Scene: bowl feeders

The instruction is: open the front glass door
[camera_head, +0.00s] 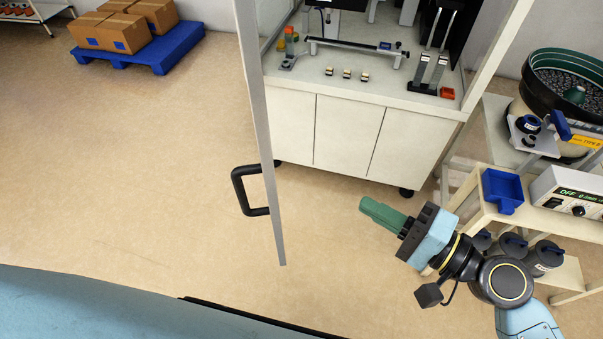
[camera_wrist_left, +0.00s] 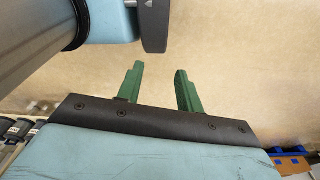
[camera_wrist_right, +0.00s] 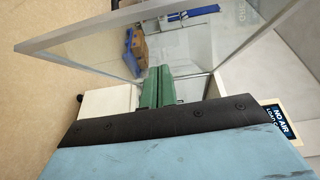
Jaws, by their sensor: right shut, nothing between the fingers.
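The front glass door (camera_head: 262,130) stands swung out from the machine cabinet, seen almost edge-on in the head view. Its black handle (camera_head: 238,190) sits on the left side of the frame, low down. In the right wrist view the door's grey frame (camera_wrist_right: 85,32) and clear glass cross the top. My right gripper (camera_head: 367,206) is shut and empty, to the right of the door and apart from it; its green fingers also show in the right wrist view (camera_wrist_right: 158,72). My left gripper (camera_wrist_left: 158,75) is open and empty in the left wrist view, outside the head view.
The white cabinet (camera_head: 345,135) stands behind, with fixtures on its worktop. A cart with a blue tray (camera_head: 503,190), a control box (camera_head: 570,198) and a bowl feeder (camera_head: 565,85) is close to my right arm. Boxes lie on a blue pallet (camera_head: 165,52). The floor left of the door is clear.

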